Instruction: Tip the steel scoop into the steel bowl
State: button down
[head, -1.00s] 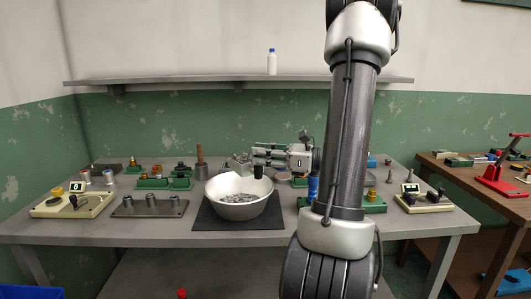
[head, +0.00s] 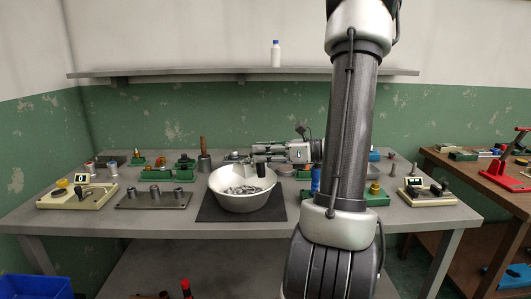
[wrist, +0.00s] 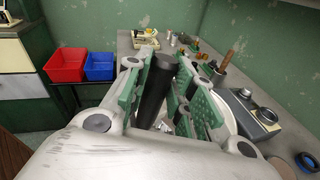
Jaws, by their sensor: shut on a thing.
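The steel bowl (head: 243,204) stands upright on a dark mat, with many small metal pieces lying in it. My gripper (head: 262,158) is over the bowl's back right rim. It is shut on the dark handle of the steel scoop (head: 261,169). In the wrist view the black handle (wrist: 155,92) stands between the two green-padded fingers of my gripper (wrist: 158,85). The scoop's pan is mostly hidden behind the handle and fingers, so its tilt and what it holds cannot be told.
The dark mat (head: 217,213) lies under the bowl. A grey block with several posts (head: 154,200) and a cream fixture (head: 77,196) stand to the left. A wooden-handled tool (head: 204,160) stands behind the bowl. A blue cylinder (head: 316,180) stands close on the right.

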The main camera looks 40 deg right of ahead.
jog(key=shift+w+r+m+g, duration=0.45)
jog(key=shift+w+r, duration=0.2)
jog(key=shift+r, duration=0.3)
jog(key=w+r+m+g+h, duration=0.1)
jog(key=w+r+m+g, duration=0.1)
jog(key=w+g, duration=0.2)
jog(key=w+d+r+m+g+h, duration=0.1)
jog(key=w+r+m+g, duration=0.1)
jog(key=w, duration=0.8)
jog(key=shift+w+d+r+m+g, duration=0.2)
jog(key=shift+m+g, duration=0.35)
jog(key=shift+g, duration=0.5)
dwell(1.7)
jog(key=shift+s+a+r+n+t, duration=0.1)
jog(key=shift+s+r+n+t, duration=0.1)
jog(key=shift+s+r+t, duration=0.35)
jog(key=shift+s+a+r+n+t, duration=0.1)
jog(key=shift+s+r+n+t, duration=0.15)
jog(key=shift+s+r, duration=0.5)
jog(key=shift+s+a+r+n+t, duration=0.15)
jog(key=shift+s+r+t, duration=0.2)
jog(key=shift+s, duration=0.6)
jog(key=shift+d, duration=0.1)
